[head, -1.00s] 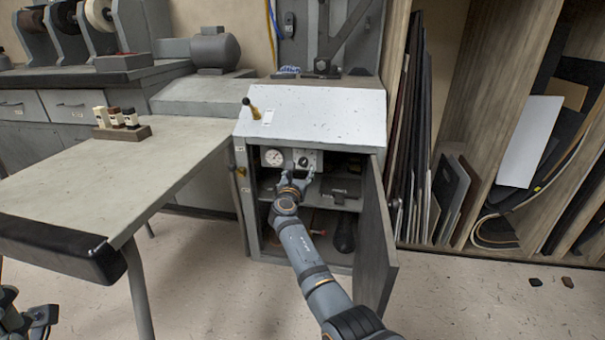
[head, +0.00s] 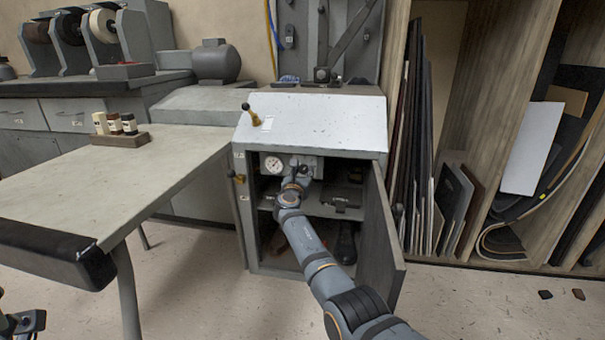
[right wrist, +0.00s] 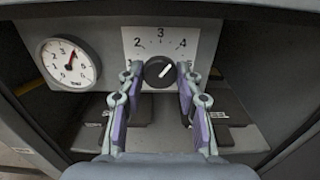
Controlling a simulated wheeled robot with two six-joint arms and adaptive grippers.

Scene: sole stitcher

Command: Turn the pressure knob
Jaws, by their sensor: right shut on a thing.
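The pressure knob (right wrist: 160,72) is small, round and black, with a white pointer line tilted up and right, roughly toward the 4 on its white number plate (right wrist: 140,43). In the right wrist view my right gripper (right wrist: 158,75) has a finger on each side of the knob and is shut on it. In the head view the right gripper (head: 299,174) reaches into the open cabinet and mostly hides the knob. A white pressure gauge (right wrist: 68,65) with a red needle sits left of the knob; it also shows in the head view (head: 273,165). My left gripper (head: 22,322) is cut off at the lower left.
The cabinet door (head: 382,228) stands open, close to the right of my arm. A shelf (head: 325,212) with dark items lies below the knob. A workbench (head: 120,185) with small bottles stands to the left. Sheets of material lean in racks at the right.

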